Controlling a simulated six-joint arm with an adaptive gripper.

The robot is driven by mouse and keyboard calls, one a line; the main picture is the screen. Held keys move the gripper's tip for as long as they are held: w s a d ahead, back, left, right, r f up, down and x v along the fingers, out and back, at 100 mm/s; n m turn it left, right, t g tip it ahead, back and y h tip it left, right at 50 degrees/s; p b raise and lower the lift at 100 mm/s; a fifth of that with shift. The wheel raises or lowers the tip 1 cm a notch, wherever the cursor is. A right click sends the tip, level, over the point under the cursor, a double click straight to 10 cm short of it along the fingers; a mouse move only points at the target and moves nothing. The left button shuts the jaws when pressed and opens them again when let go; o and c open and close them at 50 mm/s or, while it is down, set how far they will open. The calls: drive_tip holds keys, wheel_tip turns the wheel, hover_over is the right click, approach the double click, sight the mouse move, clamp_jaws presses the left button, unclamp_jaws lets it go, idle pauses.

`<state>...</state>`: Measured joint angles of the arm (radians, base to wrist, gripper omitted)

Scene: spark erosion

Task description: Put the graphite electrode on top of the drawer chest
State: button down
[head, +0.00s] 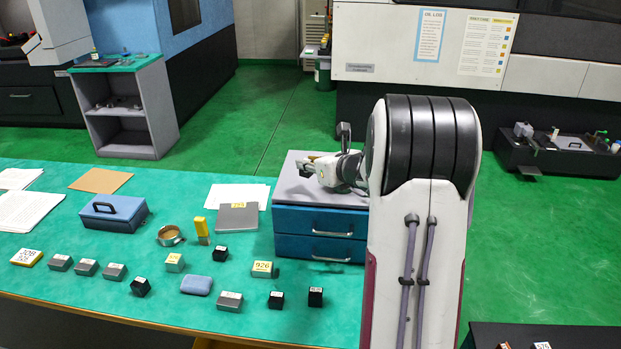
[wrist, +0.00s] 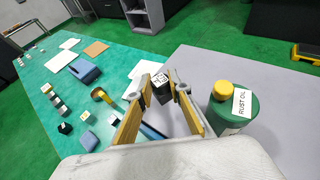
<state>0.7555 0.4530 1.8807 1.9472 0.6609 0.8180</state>
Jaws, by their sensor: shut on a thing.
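My gripper (wrist: 164,82) is shut on a small black block with a white label, the graphite electrode (wrist: 160,94), held between the fingertips. In the head view my gripper (head: 309,166) is at the grey top of the drawer chest (head: 290,190). The chest has two blue drawers, both shut. In the wrist view the chest's grey top (wrist: 205,66) spreads to the right of the electrode. I cannot tell whether the electrode touches the top. In the head view the electrode is not clearly visible.
A green rust oil container (wrist: 232,108) with a yellow cap stands on the chest top, close right of my gripper. Several labelled blocks lie on the green table (head: 60,295) left of the chest, with a blue case (head: 113,213) and a grey plate (head: 238,219).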

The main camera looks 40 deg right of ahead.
sight(309, 177)
drive_tip(key=shift+f, duration=0.5)
drive_tip(key=shift+f, duration=0.1)
drive_tip(key=shift+f, duration=1.8)
drive_tip(key=shift+f, duration=0.15)
drive_tip(key=c, duration=1.8)
unclamp_jaws()
drive_tip(key=shift+c, duration=0.2)
drive_tip(key=shift+r, duration=0.2)
drive_tip(key=v, duration=1.2)
